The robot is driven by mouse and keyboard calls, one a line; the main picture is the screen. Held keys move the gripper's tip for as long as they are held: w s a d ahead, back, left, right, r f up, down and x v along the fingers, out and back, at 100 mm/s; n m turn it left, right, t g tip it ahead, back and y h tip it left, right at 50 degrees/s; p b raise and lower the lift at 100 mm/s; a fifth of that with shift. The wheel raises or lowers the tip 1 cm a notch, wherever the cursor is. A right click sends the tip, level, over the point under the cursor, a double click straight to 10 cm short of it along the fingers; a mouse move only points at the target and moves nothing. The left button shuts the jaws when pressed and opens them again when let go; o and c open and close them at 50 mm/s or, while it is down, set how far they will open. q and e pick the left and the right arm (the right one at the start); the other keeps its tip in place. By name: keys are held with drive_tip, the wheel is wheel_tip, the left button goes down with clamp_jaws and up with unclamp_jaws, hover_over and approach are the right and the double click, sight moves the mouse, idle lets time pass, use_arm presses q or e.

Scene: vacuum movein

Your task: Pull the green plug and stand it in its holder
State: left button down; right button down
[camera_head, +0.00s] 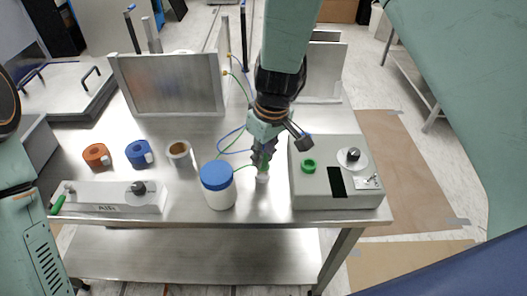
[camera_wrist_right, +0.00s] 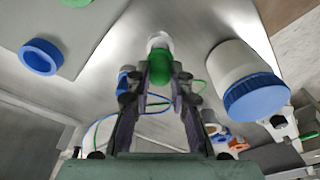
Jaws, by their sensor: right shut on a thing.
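My right gripper (camera_head: 263,160) is over the front middle of the metal table, pointing down. It is shut on the green plug (camera_wrist_right: 158,75), which shows between its fingers in the right wrist view. A small white piece (camera_head: 262,178) is directly below the plug, near the table top; it also shows in the right wrist view (camera_wrist_right: 158,42). I cannot tell whether it is part of the plug or a separate holder. A green ring (camera_head: 309,166) is on the grey box (camera_head: 320,195) to the right. My left gripper is out of view.
A white jar with a blue lid (camera_head: 217,187) stands close left of the gripper. Orange (camera_head: 96,156), blue (camera_head: 139,153) and white (camera_head: 179,153) rings or rolls lie further left, behind a metal box (camera_head: 115,198). Thin green and blue cables (camera_head: 232,138) run behind the gripper.

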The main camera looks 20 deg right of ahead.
drive_tip(key=shift+s+a+f, duration=0.25)
idle(0.4)
drive_tip(key=shift+r+p, duration=0.15)
drive_tip(key=shift+p, duration=0.35)
idle(0.4)
drive_tip(key=shift+w+f, duration=0.1)
drive_tip(key=shift+f, duration=0.3)
drive_tip(key=shift+f, duration=0.35)
drive_tip(key=shift+w+f, duration=0.1)
drive_tip(key=shift+f, duration=0.25)
idle(0.7)
drive_tip(key=c, duration=1.1)
unclamp_jaws()
drive_tip(key=shift+w, duration=0.1)
drive_tip(key=shift+r, duration=0.1)
